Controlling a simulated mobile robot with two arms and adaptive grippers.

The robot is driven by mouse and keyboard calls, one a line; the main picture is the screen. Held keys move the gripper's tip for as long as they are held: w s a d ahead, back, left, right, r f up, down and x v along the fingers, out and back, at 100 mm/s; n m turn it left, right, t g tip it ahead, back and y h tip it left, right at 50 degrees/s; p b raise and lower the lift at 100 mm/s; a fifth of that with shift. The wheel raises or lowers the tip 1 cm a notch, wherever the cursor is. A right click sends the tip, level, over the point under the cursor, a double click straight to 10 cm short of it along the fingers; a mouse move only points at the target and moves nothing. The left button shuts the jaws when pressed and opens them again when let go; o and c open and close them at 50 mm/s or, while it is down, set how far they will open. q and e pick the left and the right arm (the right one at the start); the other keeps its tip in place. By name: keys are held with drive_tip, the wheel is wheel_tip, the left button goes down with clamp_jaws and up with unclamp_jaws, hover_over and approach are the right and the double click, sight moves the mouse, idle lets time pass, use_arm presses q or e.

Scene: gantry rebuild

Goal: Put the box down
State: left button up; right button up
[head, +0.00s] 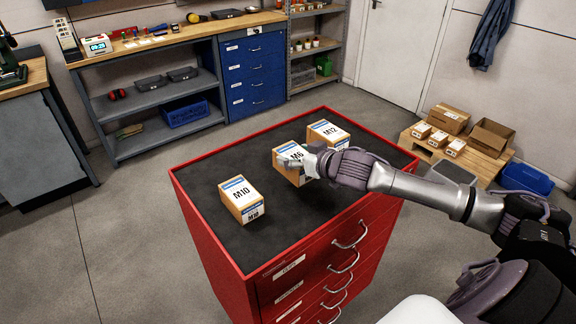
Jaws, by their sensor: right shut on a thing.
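My right gripper (303,164) reaches in from the right and is shut on the M6 box (290,153), a small cardboard box with a white and blue label. The box is over the black top of the red drawer cabinet (216,257). I cannot tell whether it touches the top or is held just above it. My gripper and wrist hide its right side. The M12 box (327,133) stands behind and to the right of it. The M10 box (241,198) stands apart at the left front. My left gripper is not in view.
The cabinet top (300,232) is bare at the front right and back left. A workbench (170,42) with shelves and a blue drawer unit (252,72) stand at the back. A pallet (456,152) with cartons is on the floor at right.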

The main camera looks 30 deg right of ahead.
sight(287, 156)
drive_tip(key=w, duration=0.1)
drive_tip(key=w+a+f, duration=0.1)
drive_tip(key=shift+w+f, duration=0.2)
drive_tip(key=shift+w, duration=0.1)
wheel_tip(287, 156, down, 3)
drive_tip(key=shift+s+f+p, duration=0.1)
drive_tip(key=shift+s+p, duration=0.05)
drive_tip(key=shift+p, duration=0.35)
drive_tip(key=shift+f, duration=0.35)
drive_tip(key=shift+f, duration=0.1)
drive_tip(key=o, duration=1.7)
drive_tip(key=shift+f, duration=0.1)
